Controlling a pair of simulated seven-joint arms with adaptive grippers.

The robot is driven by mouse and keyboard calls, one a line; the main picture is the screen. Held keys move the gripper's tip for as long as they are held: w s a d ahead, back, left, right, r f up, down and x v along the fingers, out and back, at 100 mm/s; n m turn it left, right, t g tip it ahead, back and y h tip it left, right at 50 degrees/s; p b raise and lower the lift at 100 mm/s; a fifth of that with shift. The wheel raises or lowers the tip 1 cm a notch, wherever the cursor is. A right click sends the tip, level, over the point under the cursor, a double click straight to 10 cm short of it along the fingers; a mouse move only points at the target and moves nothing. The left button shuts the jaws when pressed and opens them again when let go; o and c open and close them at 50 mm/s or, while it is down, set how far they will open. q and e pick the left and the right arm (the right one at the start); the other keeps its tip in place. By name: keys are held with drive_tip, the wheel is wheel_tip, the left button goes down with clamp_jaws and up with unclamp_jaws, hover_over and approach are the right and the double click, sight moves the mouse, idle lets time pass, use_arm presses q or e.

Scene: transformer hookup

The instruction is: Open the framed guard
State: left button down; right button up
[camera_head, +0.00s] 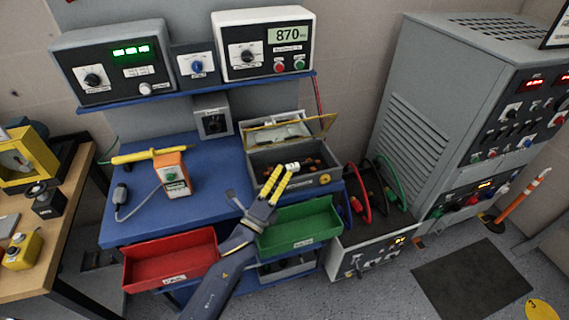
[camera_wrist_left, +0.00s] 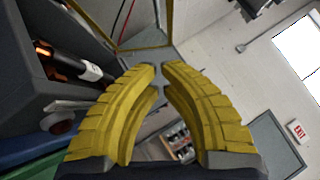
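The framed guard (camera_head: 322,124) is a clear panel in a thin yellow frame on the grey box (camera_head: 264,171) on the blue bench. It is raised and tilted above the back of the box, leaving the front of the interior uncovered. Part of its yellow frame shows in the left wrist view (camera_wrist_left: 145,47). My left gripper (camera_head: 283,172) is in front of the box opening, below the guard and apart from its frame. Its yellow fingers (camera_wrist_left: 160,67) nearly meet at the tips, with nothing seen between them. My right gripper is not in view.
A black part with a white band (camera_wrist_left: 93,71) lies inside the box, close to my left fingers. Green (camera_head: 301,228) and red (camera_head: 170,259) bins hang along the bench front. An orange tester (camera_head: 173,178) stands left. A tall grey cabinet (camera_head: 425,110) stands right.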

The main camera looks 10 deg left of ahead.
sight(297, 127)
use_arm(q)
drive_tip(key=shift+w+d+r, duration=0.3)
drive_tip(key=shift+w+r, duration=0.5)
drive_tip(key=shift+w, duration=0.95)
drive_tip(key=shift+w+d+r, duration=0.3)
drive_tip(key=shift+w+r, duration=0.5)
drive_tip(key=shift+w, duration=0.95)
drive_tip(key=shift+w+d+r, duration=0.3)
drive_tip(key=shift+w+r, duration=0.5)
drive_tip(key=shift+w, duration=0.95)
drive_tip(key=shift+w+r, duration=0.1)
drive_tip(key=shift+w+a+r+n+y, duration=0.1)
drive_tip(key=shift+w+r+n+y, duration=0.1)
drive_tip(key=shift+n+y, duration=0.15)
